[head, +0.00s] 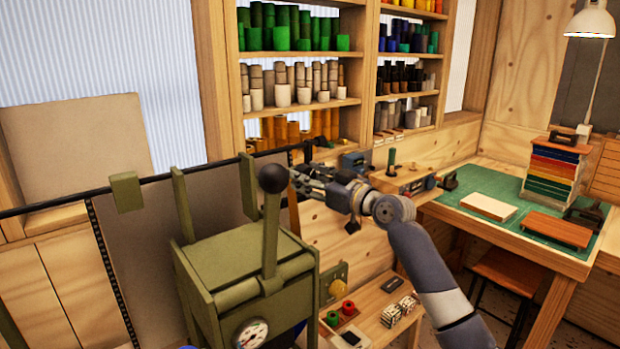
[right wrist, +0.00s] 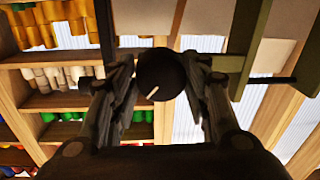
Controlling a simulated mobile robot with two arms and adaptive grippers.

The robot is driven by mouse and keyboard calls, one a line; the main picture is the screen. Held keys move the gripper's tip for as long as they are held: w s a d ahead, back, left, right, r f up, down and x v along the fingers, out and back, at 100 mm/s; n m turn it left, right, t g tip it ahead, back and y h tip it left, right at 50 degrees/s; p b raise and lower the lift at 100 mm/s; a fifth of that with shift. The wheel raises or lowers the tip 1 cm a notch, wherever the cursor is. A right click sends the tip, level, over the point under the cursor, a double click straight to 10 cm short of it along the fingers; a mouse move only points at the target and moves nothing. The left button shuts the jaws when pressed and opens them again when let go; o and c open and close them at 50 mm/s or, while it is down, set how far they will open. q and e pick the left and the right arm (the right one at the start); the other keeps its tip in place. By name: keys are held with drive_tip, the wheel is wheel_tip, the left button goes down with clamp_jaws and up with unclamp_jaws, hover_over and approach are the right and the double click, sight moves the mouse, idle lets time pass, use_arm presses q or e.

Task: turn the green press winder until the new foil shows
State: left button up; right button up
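The green press (head: 245,270) stands at the lower middle of the head view, with a dial gauge (head: 251,333) on its front. A green lever rises from it, topped by a black ball knob (head: 273,178). My right gripper (head: 296,180) comes in from the right at the knob. In the right wrist view the knob (right wrist: 161,75) sits between the two spread fingers (right wrist: 161,80), with narrow gaps at the sides; contact is hard to tell. I cannot make out a winder or any foil for sure. My left gripper is not in view.
A low wooden bench (head: 375,310) right of the press holds small red and green pieces and patterned blocks. Shelves (head: 300,105) of coloured rolls stand behind. A green-topped worktable (head: 470,187) is at the right. A dark upright panel stands behind the press.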

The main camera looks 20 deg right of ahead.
drive_tip(key=m, duration=0.5)
idle(0.3)
drive_tip(key=o, duration=1)
drive_tip(key=shift+o, duration=0.2)
drive_tip(key=v, duration=1.2)
drive_tip(key=shift+f, duration=0.25)
